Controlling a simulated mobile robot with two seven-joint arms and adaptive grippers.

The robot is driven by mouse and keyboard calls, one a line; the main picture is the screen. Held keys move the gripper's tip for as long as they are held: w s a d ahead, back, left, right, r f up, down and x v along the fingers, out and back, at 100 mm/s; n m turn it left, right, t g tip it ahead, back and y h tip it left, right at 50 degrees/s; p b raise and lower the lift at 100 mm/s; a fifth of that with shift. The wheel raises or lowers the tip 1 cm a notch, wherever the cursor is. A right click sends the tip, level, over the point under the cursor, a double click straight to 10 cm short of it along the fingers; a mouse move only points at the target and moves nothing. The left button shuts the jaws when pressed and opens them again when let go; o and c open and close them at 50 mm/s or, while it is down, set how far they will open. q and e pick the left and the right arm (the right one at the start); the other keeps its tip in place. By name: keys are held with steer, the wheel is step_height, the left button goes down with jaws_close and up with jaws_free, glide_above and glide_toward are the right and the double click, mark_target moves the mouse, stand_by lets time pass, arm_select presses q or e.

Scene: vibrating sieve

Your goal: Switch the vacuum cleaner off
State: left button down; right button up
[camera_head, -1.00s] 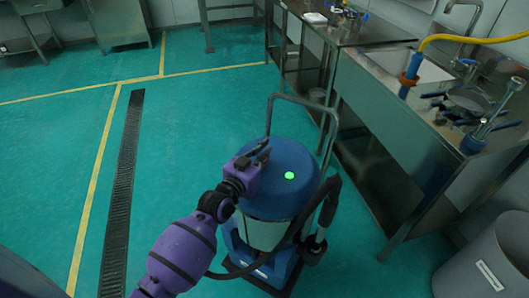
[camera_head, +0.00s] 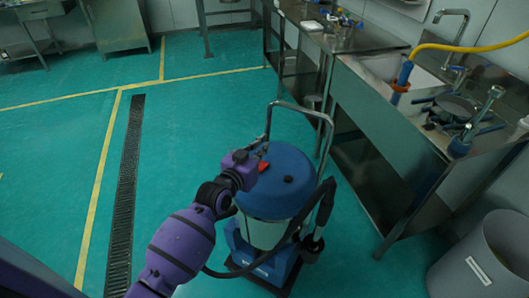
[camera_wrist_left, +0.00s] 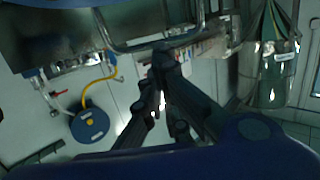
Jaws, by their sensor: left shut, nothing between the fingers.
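The vacuum cleaner (camera_head: 285,190) stands on the floor in the middle of the head view, with a blue domed lid and a metal push handle behind it. A round lamp or button (camera_head: 288,179) on the lid is dark. A small red part, perhaps the switch (camera_head: 264,167), shows on the left of the lid, right by my gripper. My left gripper (camera_head: 264,145) is at the lid's left edge, its fingers pointing up and away. It is shut and empty; its closed fingers also show in the left wrist view (camera_wrist_left: 163,62). I cannot tell whether it touches the lid. My right gripper is out of view.
A steel sink bench (camera_head: 400,130) with a yellow hose (camera_head: 465,43) stands to the right. A grey bin (camera_head: 485,262) is at the lower right. A black hose and nozzle (camera_head: 318,225) hang on the vacuum's right side. The floor to the left is clear, with a drain grate (camera_head: 125,190).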

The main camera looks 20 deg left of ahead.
arm_select(q)
steer(key=r+v, duration=0.1)
steer(key=v, duration=0.5)
steer(key=shift+s, duration=0.3)
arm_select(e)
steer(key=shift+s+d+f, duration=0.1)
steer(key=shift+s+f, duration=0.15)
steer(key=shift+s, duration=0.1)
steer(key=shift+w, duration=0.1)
